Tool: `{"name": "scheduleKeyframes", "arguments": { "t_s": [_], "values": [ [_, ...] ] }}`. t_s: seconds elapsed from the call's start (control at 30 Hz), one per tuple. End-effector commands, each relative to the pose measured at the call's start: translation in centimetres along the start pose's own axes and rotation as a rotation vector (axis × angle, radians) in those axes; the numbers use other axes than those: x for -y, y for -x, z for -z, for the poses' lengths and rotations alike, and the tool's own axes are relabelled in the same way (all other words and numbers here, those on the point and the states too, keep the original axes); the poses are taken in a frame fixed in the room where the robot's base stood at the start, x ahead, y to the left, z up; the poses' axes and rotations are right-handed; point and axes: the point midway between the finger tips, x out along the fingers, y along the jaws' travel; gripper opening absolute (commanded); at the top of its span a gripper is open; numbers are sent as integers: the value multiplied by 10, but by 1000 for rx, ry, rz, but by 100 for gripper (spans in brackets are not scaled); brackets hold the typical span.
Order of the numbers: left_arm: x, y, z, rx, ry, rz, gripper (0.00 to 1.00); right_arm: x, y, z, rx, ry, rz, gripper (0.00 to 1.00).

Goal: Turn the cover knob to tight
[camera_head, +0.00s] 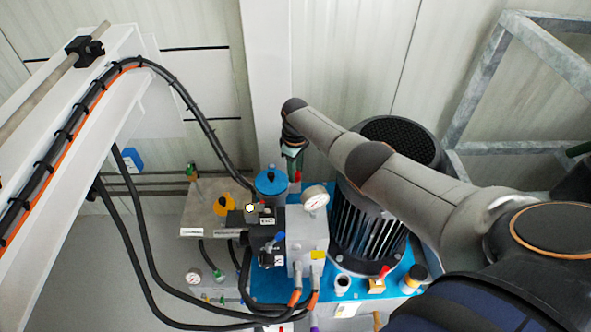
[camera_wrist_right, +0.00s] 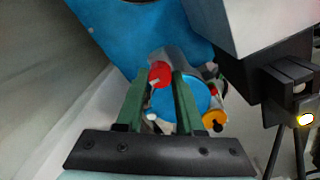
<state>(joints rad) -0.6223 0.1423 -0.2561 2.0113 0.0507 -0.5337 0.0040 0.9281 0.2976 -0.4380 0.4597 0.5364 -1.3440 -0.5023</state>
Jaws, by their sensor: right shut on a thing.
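My right gripper (camera_head: 294,154) reaches down from the right arm behind the pump block. In the wrist view its two green fingers (camera_wrist_right: 162,82) close around a small red knob (camera_wrist_right: 160,72). The red knob also shows in the head view (camera_head: 298,176), just below the gripper and beside a blue round cover (camera_head: 272,181). Blue round surface shows behind the fingers in the wrist view (camera_wrist_right: 192,103). The exact contact of the fingertips on the knob is partly hidden. I cannot read any tight mark. My left gripper is out of view.
A pressure gauge (camera_head: 315,197) and a grey block (camera_head: 307,240) stand close to the right arm. A large finned motor (camera_head: 366,240) lies below the arm. Black hoses (camera_head: 143,230) hang at the left.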

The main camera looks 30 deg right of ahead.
Motion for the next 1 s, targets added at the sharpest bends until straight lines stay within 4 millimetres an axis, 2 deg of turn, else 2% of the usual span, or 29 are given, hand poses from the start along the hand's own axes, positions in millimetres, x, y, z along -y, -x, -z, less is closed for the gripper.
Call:
{"name": "scheduleKeyframes", "arguments": {
  "t_s": [0.23,0.27,0.5,0.8,0.87,1.0],
  "values": [
    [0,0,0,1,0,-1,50,0,0,-1,2,-3,2,0],
    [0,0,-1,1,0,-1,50,0,0,-1,2,-3,2,38],
    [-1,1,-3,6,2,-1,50,0,0,0,1,-1,1,65],
    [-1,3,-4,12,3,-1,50,0,3,0,-1,0,1,67],
    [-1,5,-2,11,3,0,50,0,8,0,0,0,1,67],
    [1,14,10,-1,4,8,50,-1,31,0,-2,0,-1,67]
  ]
}}
